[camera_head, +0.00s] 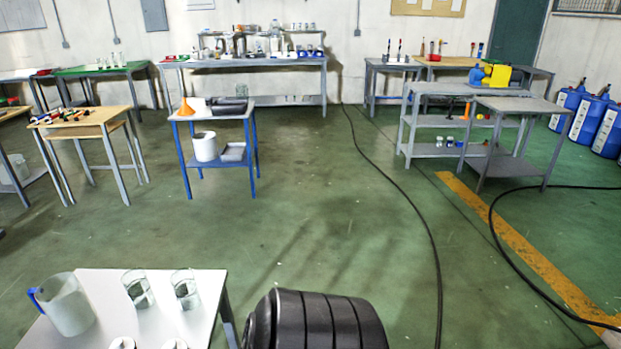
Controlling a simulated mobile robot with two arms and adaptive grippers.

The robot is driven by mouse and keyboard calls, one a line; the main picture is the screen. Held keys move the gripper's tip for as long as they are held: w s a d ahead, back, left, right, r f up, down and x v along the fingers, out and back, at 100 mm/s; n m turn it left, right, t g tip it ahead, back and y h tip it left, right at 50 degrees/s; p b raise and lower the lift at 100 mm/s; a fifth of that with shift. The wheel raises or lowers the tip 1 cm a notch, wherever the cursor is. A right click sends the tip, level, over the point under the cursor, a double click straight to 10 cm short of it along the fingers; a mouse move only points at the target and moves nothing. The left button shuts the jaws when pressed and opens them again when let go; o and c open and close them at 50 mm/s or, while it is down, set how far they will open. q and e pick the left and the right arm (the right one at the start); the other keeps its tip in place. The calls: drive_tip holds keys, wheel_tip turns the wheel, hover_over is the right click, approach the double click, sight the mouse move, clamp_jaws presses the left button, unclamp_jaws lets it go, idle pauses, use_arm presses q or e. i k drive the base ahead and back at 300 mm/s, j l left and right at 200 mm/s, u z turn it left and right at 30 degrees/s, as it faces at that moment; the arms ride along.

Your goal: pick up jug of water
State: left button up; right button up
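A translucent whitish jug (66,305) with a blue handle on its left side stands upright on a small white table (215,281) at the lower left. I cannot tell how much water is in it. Neither of my grippers is in view, and nothing is seen touching the jug.
Glass beakers (138,290) (186,290) stand right of the jug; more vessels are cut off at the bottom edge. A dark ribbed shape fills the bottom middle. Open green floor lies beyond, crossed by black cables (425,225). A blue-framed table (213,114) stands farther back.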

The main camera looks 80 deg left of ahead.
sight(60, 305)
drive_tip(key=k+u, duration=0.15)
drive_tip(key=k, duration=0.4)
drive_tip(key=k+u, duration=0.15)
drive_tip(key=k, duration=0.35)
drive_tip(key=k+j+u, duration=0.15)
drive_tip(key=k, duration=0.4)
drive_tip(key=k+j+u, duration=0.15)
drive_tip(key=k, duration=0.35)
drive_tip(key=k+j, duration=0.15)
drive_tip(key=j, duration=0.25)
drive_tip(key=k+j+u, duration=0.1)
drive_tip(key=j, duration=0.3)
drive_tip(key=k+j+u, duration=0.1)
drive_tip(key=k+j, duration=0.15)
drive_tip(key=j, duration=0.15)
drive_tip(key=k+j, duration=0.1)
drive_tip(key=j, duration=0.3)
drive_tip(key=k+j+u, duration=0.1)
drive_tip(key=j, duration=0.35)
drive_tip(key=k, duration=0.05)
